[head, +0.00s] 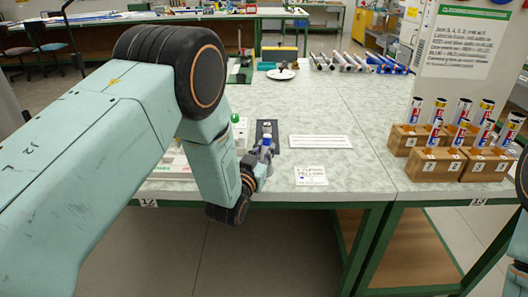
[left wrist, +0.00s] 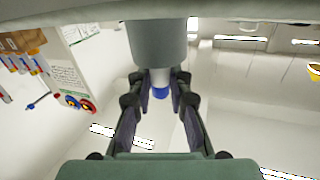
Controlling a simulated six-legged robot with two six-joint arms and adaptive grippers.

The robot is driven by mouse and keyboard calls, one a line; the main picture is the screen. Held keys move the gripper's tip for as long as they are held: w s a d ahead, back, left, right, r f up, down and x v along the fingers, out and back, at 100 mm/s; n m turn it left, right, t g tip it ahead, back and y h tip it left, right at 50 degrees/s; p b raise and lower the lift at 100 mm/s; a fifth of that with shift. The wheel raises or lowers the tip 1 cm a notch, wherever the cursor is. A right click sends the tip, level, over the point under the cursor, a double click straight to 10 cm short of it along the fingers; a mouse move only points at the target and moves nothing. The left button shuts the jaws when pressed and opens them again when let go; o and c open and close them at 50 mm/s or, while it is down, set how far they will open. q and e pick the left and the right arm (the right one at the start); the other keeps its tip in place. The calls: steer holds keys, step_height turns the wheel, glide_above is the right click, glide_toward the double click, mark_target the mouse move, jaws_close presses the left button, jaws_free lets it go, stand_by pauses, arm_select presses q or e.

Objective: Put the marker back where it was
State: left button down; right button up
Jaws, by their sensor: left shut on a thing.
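My left gripper (head: 262,155) is at the front edge of the near table, its fingers closed around a slim white marker with a blue end (head: 267,141). In the left wrist view the marker (left wrist: 160,90) sits between the two fingers (left wrist: 160,100). A wide grey cylinder (left wrist: 158,42) adjoins the marker's white part; whether the marker is inside it or in front of it, I cannot tell. The wrist view appears upside down. My right gripper is out of view; only part of the right arm shows at the right edge.
A dark plate (head: 278,128) lies behind the gripper, with a green-topped item (head: 235,118) to its left. White labels (head: 320,142) lie to the right. Numbered wooden blocks (head: 435,165) hold several rods at right. More rods lie at the back; mid-table is clear.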

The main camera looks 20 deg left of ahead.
arm_select(q)
steer(key=c, duration=1.3)
jaws_free()
steer(key=shift+o, duration=0.2)
steer(key=shift+f, duration=0.2)
steer(key=s, duration=0.3)
steer(key=s+p, duration=0.1)
steer(key=s, duration=0.3)
steer(key=shift+s+a+f, duration=0.15)
steer(key=shift+s+a, duration=0.05)
steer(key=shift+s+f, duration=0.1)
steer(key=shift+s, duration=0.1)
